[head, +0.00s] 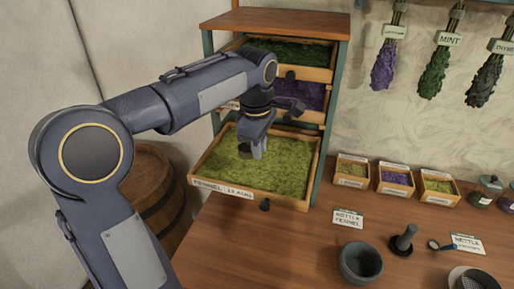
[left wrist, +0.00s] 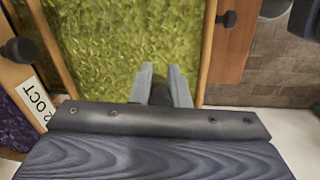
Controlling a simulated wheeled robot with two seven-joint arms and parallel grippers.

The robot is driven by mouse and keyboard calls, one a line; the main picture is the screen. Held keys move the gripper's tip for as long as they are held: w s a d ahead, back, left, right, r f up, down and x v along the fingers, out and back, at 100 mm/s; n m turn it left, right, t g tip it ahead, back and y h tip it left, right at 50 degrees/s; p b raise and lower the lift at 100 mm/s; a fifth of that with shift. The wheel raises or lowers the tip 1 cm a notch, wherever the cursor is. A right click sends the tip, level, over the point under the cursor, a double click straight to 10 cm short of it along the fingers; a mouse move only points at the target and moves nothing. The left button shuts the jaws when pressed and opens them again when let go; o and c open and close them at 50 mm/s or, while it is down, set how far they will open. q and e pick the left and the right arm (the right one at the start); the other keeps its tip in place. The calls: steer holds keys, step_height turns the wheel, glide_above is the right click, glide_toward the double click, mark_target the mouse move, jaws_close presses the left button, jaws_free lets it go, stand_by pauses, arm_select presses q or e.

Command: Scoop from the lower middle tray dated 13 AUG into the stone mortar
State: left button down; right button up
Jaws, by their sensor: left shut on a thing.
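The lowest tray (head: 307,185) is pulled out of the wooden cabinet and full of yellow-green herb. Its front label seems to read FENNEL 13 AUG. My left gripper (head: 252,152) points down over this herb; it also shows in the left wrist view (left wrist: 161,80). It is shut on a dark thing (left wrist: 160,93) between its fingers. The shape of that thing is mostly hidden, and I cannot tell whether it touches the herb. The grey stone mortar (head: 360,263) stands on the table at lower right. My right gripper is in neither view.
Two upper trays, dark green (head: 290,53) and purple (head: 300,95), are partly open above. A pestle (head: 403,240), a small spoon (head: 435,244), label cards and small boxes (head: 393,180) lie right. A barrel (head: 150,190) stands left. The table's front middle is clear.

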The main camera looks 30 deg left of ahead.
arm_select(q)
step_height(320, 180, down, 3)
steer(key=b, duration=0.3)
steer(key=shift+a+f, duration=0.1)
steer(key=shift+f+b, duration=0.95)
steer(key=shift+f, duration=0.7)
steer(key=shift+w+d+p, duration=0.25)
steer(key=shift+d+p, duration=0.1)
steer(key=shift+d, duration=0.85)
step_height(320, 180, up, 6)
steer(key=p, duration=0.5)
steer(key=shift+f, duration=0.1)
